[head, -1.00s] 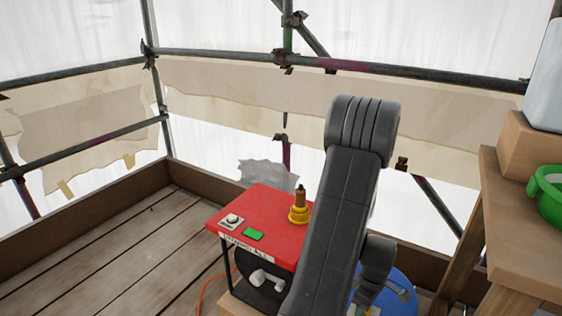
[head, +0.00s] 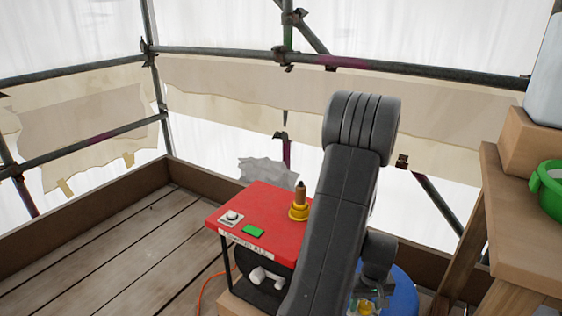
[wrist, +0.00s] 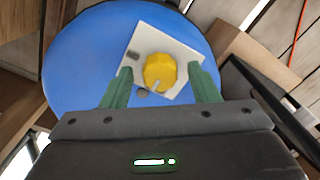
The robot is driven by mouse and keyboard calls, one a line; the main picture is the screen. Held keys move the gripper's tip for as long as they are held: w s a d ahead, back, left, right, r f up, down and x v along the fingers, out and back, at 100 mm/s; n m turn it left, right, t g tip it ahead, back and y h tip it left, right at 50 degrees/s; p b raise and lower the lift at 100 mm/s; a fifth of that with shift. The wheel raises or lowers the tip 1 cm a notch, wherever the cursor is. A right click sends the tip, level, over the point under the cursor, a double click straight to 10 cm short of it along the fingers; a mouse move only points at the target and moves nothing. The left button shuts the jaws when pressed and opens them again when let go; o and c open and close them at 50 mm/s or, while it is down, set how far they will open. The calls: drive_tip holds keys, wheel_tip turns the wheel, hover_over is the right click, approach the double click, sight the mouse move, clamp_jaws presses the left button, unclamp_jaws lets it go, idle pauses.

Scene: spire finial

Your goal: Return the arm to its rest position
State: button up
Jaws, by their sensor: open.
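My arm (head: 342,215) rises in front of the red box in the head view and folds down on its right side. My gripper (wrist: 160,85) shows in the wrist view with its two green fingers apart and nothing held between them. Beyond the fingers is a blue round surface (wrist: 80,65) bearing a pale square plate with a yellow knob (wrist: 160,72). In the head view the blue round thing (head: 402,295) is partly hidden behind my arm, and the gripper there is small and mostly hidden.
A red-topped box (head: 262,215) with a green button and a yellow-based brown peg (head: 299,203) stands beside my arm. A wooden bench (head: 525,235) with a green container (head: 550,190) is at right. Scaffold rails run behind. Plank floor (head: 120,250) at left is clear.

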drive_tip(key=m+b, duration=0.1)
drive_tip(key=m, duration=0.3)
drive_tip(key=shift+m, duration=1.3)
drive_tip(key=shift+r, duration=0.1)
